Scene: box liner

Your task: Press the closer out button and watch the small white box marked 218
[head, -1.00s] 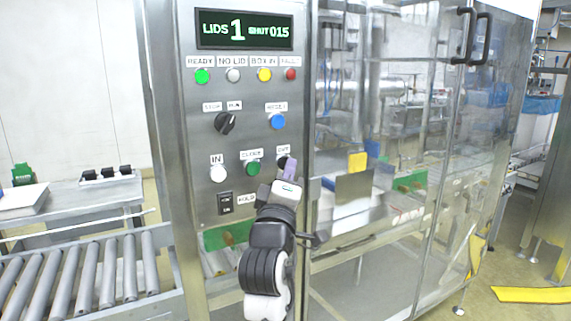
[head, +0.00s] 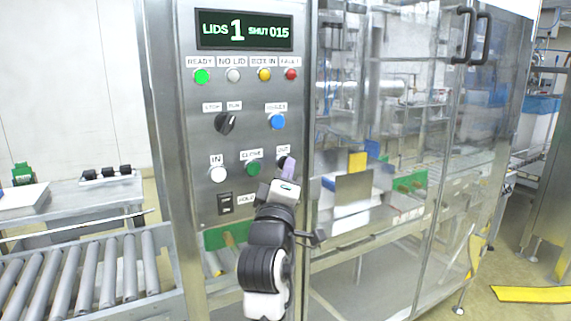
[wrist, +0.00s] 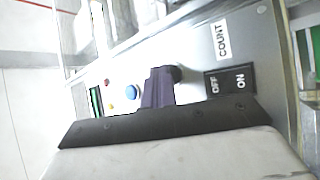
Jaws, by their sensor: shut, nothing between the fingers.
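The closer's control panel (head: 195,120) fills the middle of the head view. The black OUT button (head: 282,161) sits below its label, partly hidden by my gripper (head: 288,170). My gripper is shut and empty, its purple fingertips at or just in front of the button; contact cannot be told. In the wrist view, my gripper (wrist: 160,75) is beside a dark round button (wrist: 179,73), partly hidden. A white box-like shape (head: 345,222) shows behind the closer's clear panel; no 218 mark is readable.
The display (head: 244,30) reads LIDS 1, SHUT 015. The white IN button (head: 217,174), green CLOSE button (head: 252,168) and blue RESET button (head: 278,121) are nearby. A roller conveyor (head: 90,270) lies left. The closer's glass doors (head: 440,150) stand right.

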